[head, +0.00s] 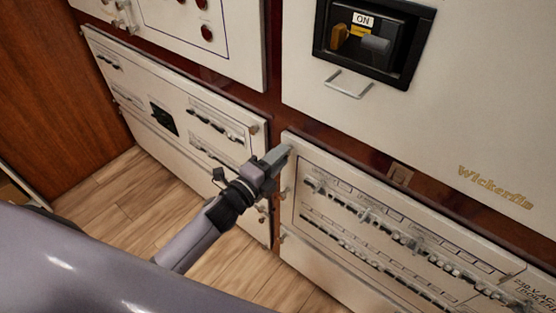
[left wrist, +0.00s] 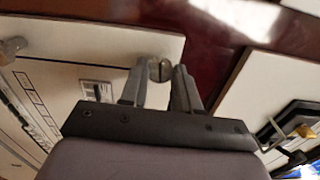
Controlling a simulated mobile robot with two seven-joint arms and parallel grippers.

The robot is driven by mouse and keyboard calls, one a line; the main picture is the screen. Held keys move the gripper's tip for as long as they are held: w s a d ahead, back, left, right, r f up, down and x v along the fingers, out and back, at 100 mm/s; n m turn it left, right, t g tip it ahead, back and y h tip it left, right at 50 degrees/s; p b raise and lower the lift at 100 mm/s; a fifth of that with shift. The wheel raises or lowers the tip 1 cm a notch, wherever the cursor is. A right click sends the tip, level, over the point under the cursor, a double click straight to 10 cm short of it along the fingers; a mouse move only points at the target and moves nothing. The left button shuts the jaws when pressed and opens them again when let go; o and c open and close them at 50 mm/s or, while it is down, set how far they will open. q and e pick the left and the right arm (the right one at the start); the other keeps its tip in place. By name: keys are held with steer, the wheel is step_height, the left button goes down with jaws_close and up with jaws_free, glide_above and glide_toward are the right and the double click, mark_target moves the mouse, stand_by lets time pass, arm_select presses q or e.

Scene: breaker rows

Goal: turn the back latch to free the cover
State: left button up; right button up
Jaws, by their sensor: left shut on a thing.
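My left gripper (head: 285,153) is at the upper left corner of the lower right breaker cover (head: 318,204), a pale panel with rows of switches. In the left wrist view, my left gripper (left wrist: 162,82) has its two fingers on either side of a small round metal latch (left wrist: 160,70) at the edge of the pale cover (left wrist: 100,45). It is shut on this latch. In the head view the fingers hide the latch. Whether the latch is turned cannot be told. My right gripper is not in view.
Dark red trim (left wrist: 205,35) runs between the panels. Above the cover are a pull handle (head: 349,86) and a recessed black switch box (head: 408,58) marked ON. Another breaker panel (head: 180,105) stands to the left. The wooden floor (head: 110,195) is clear.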

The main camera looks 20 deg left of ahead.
arm_select(q)
steer(key=shift+m+b, duration=0.3)
steer(key=shift+m, duration=0.8)
steer(key=o, duration=1.1)
steer(key=shift+c, duration=0.2)
steer(key=v, duration=0.7)
steer(key=s+a+f+n+g+y+p, duration=0.1)
steer(key=s+f+n+g+y, duration=0.1)
steer(key=s+f+n, duration=0.3)
steer(key=s+f+n+g+y+p, duration=0.2)
steer(key=s+f+n+g, duration=0.2)
steer(key=s+n, duration=0.8)
steer(key=n, duration=0.5)
steer(key=shift+a+f+g, duration=0.3)
steer(key=shift+a+f, duration=0.05)
steer(key=shift+a, duration=0.05)
